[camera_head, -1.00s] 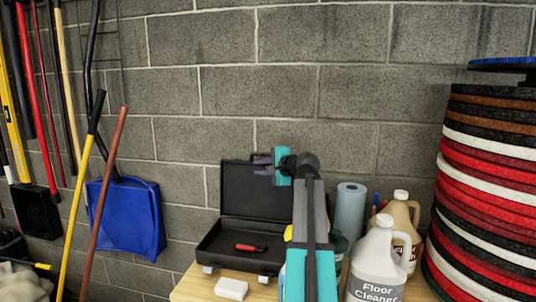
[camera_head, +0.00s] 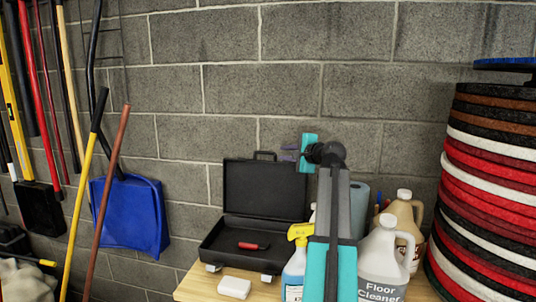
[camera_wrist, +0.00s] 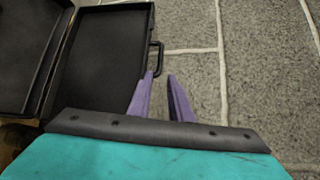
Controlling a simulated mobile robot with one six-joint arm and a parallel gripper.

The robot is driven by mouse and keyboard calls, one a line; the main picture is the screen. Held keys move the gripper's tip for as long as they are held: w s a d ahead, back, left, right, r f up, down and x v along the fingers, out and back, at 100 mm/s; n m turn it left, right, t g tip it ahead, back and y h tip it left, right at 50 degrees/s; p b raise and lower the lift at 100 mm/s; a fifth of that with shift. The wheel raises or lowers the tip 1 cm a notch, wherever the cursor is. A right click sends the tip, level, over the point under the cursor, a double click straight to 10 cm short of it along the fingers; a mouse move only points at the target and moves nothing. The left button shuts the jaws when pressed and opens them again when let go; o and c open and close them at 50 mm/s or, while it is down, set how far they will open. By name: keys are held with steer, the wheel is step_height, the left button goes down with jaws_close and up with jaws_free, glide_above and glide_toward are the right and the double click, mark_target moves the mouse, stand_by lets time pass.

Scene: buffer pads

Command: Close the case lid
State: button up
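The black case (camera_head: 240,240) lies open on the wooden table, with its lid (camera_head: 264,187) standing upright at the back against the wall side. A red-handled tool (camera_head: 252,245) lies in its base. My gripper (camera_head: 287,153) is above and to the right of the lid's top edge, with its purple fingers pointing left. In the wrist view my gripper (camera_wrist: 160,97) has its two fingers apart with nothing between them.
A spray bottle (camera_head: 297,263), a floor cleaner jug (camera_head: 384,262) and a tan jug (camera_head: 404,223) stand right of the case. A white block (camera_head: 234,287) lies in front. A blue roll (camera_head: 359,208) is partly behind my arm. The block wall (camera_head: 210,130) is close behind.

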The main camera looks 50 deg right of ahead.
mark_target(268, 153)
steer(key=shift+p+x, duration=1.75)
steer(key=shift+x, duration=4.55)
steer(key=shift+a, duration=0.1)
jaws_close()
